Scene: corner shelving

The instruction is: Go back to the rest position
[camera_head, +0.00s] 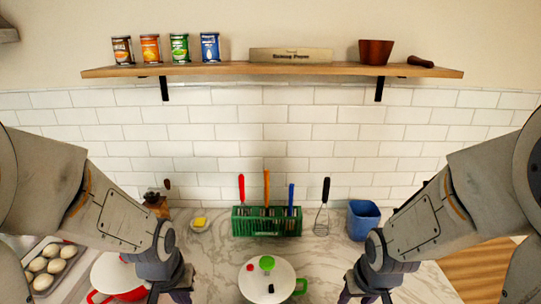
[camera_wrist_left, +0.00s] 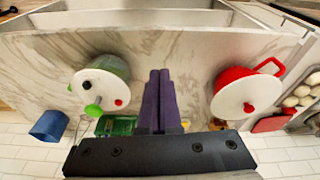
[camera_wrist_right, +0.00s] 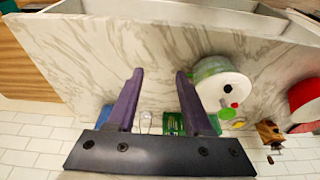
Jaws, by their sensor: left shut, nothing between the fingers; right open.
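My left gripper (camera_wrist_left: 158,100) is shut and empty, its purple fingers together in the left wrist view, pointing over bare counter between the green pot and the red pot. My right gripper (camera_wrist_right: 160,75) is open and empty in the right wrist view, its purple fingers apart over the marble counter. In the head view both arms come in from the sides, with the grippers low at the bottom edge. Their fingertips are cut off there.
A green pot with a white lid (camera_head: 268,280) and a red pot (camera_head: 118,278) stand on the counter. A green rack (camera_head: 266,222) with utensils, a whisk (camera_head: 322,212) and a blue container (camera_head: 363,218) are along the wall. A shelf (camera_head: 270,69) above holds cans and a brown pot.

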